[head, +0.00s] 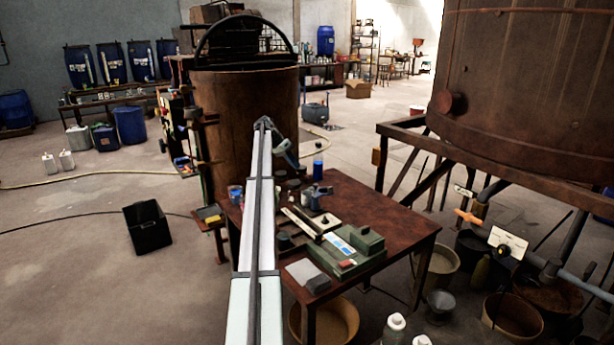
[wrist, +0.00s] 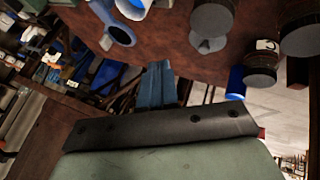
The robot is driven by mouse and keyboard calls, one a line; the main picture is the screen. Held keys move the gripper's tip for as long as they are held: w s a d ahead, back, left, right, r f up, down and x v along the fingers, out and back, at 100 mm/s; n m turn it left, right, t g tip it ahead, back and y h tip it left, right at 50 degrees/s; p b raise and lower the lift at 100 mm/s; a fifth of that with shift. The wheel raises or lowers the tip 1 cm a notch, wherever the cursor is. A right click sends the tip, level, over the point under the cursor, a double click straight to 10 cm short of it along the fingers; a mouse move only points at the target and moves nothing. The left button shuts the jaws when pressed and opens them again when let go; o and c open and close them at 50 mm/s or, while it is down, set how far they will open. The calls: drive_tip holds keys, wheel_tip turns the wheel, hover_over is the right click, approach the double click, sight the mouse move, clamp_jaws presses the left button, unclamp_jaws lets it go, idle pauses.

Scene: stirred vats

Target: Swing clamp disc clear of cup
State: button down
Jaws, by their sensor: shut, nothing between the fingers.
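My gripper (head: 293,163) hangs past the end of my arm, over the back left part of the brown table (head: 395,222). In the wrist view its blue fingers (wrist: 157,72) are shut together and empty. A blue ring-shaped part (wrist: 120,35) lies ahead of them and to the left, apart from the fingertips. A white and blue cup-like thing (wrist: 134,8) is beside it, cut by the top edge. A blue-grey device (head: 318,196) stands on the table just right of the gripper in the head view. I cannot tell which part is the clamp disc.
A green device (head: 347,262) lies along the table's front. Dark cylinders (wrist: 212,16) stand at the upper right in the wrist view. A blue cylinder (head: 318,169) stands at the table's back. A rusty vat (head: 248,110) rises behind; a larger one (head: 540,90) is at right.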

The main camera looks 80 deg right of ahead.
drive_tip(key=x, duration=0.7)
drive_tip(key=s+a+x, duration=0.1)
drive_tip(key=x, duration=0.2)
drive_tip(key=shift+s+a+r, duration=0.1)
drive_tip(key=shift+s+r, duration=0.05)
drive_tip(key=shift+s, duration=0.15)
drive_tip(key=shift+s+a, duration=0.4)
drive_tip(key=shift+s, duration=0.4)
drive_tip(key=shift+s+d, duration=0.1)
drive_tip(key=shift+s, duration=1.1)
drive_tip(key=shift+w+d, duration=0.1)
